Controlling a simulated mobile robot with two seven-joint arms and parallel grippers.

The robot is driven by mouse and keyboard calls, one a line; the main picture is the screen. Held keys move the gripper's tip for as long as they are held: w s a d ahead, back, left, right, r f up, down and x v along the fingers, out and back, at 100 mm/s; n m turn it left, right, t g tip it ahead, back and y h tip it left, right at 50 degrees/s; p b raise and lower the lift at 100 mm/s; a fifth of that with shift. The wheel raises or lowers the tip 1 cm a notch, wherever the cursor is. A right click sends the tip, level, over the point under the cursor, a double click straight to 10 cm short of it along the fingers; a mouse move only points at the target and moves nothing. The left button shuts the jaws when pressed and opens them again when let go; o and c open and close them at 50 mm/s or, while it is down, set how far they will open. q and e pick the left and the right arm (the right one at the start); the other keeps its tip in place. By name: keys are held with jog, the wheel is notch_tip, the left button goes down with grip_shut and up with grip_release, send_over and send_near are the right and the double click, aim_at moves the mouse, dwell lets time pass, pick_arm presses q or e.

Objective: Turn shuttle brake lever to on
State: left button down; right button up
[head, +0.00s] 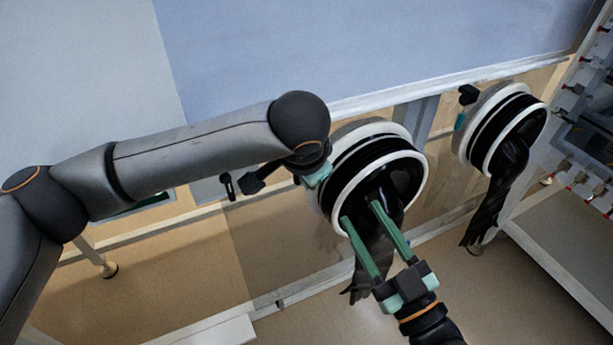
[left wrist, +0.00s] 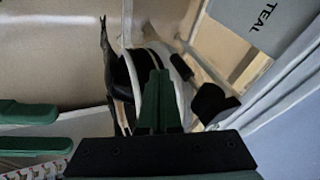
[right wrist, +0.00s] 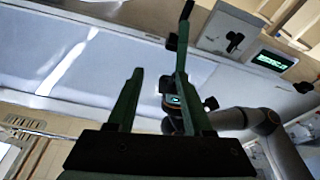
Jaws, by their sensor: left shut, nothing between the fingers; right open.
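A small black lever (head: 228,185) shows on a light panel left of the near glove port in the head view; I take it for the brake lever. The right wrist view shows a black handle (right wrist: 235,42) on a pale panel beside a lit green display (right wrist: 273,61). I cannot read its setting. My left gripper (left wrist: 158,75) is shut and empty, in front of the port in its wrist view; its arm hides most of it in the head view. My right gripper (head: 360,211) is open and empty, its fingers before the near port's black glove.
The near glove port (head: 421,163) has a white ring and a hanging black glove (head: 375,250). A second glove port (head: 540,128) is to the right. A rack (head: 590,130) stands at the far right. Floor shows below.

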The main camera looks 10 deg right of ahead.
pick_arm(q)
jog(key=shift+f+p, duration=0.1)
jog(key=shift+p, duration=1.1)
pick_arm(e)
notch_tip(320, 180, down, 13)
jog(key=s+d+m+g+h, duration=0.1)
jog(key=m+g+h, duration=0.1)
jog(key=g, duration=0.3)
jog(key=shift+m+g+h, duration=0.3)
jog(key=shift+g+h, duration=0.1)
jog(key=shift+h, duration=0.2)
jog(key=shift+d, duration=0.1)
pick_arm(q)
jog(key=p+v, duration=0.3)
jog(key=v, duration=0.9)
jog(key=shift+r, duration=0.25)
pick_arm(e)
jog(key=s+f+m+g+h, duration=0.1)
jog(key=s+f+g, duration=0.4)
jog(key=f, duration=0.4)
jog(key=shift+s+a+f, duration=0.25)
jog(key=shift+s+f, duration=0.15)
jog(key=shift+s, duration=0.45)
pick_arm(q)
jog(key=shift+s, duration=0.1)
